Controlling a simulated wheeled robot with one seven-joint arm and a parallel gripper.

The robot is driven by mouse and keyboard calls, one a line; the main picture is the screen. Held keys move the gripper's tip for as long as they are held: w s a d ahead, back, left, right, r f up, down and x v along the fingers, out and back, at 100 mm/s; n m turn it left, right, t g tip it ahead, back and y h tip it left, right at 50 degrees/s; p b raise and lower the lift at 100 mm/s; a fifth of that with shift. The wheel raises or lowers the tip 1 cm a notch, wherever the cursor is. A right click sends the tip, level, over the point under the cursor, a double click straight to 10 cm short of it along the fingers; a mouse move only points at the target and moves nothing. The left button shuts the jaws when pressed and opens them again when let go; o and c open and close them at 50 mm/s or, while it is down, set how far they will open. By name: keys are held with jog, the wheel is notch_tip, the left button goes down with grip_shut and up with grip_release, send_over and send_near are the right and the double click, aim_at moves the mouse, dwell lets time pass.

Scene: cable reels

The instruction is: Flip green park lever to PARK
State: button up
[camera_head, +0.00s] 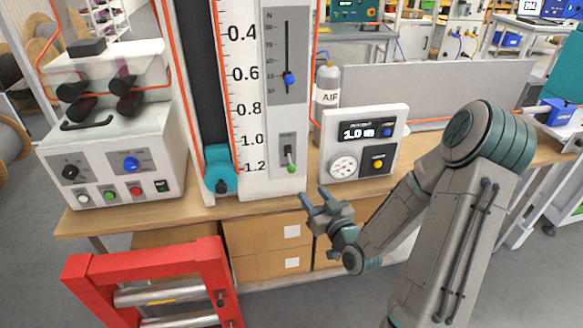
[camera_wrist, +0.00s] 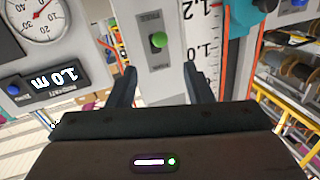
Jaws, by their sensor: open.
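The green park lever (camera_head: 290,166) is a short lever with a green knob in a slot on a small grey plate low on the white scale column. In the head view its knob points down. In the wrist view the green knob (camera_wrist: 158,40) shows ahead, between the two fingers and beyond their tips. My gripper (camera_head: 316,198) is open and empty, below and slightly right of the lever, apart from it. It also shows in the wrist view (camera_wrist: 160,80).
A blue slider (camera_head: 289,79) sits above the lever on the column. A gauge box (camera_head: 362,142) stands just right, and a teal clamp (camera_head: 220,168) sits left. A machine with knobs (camera_head: 110,150) is farther left. A red ladder-like frame (camera_head: 150,280) stands in front.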

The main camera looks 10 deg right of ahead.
aim_at(294, 171)
jog(key=b+x, duration=0.1)
jog(key=x, duration=1.2)
jog(key=shift+w+a+b, duration=0.15)
jog(key=shift+w+b, duration=0.15)
jog(key=shift+b, duration=0.1)
grip_shut()
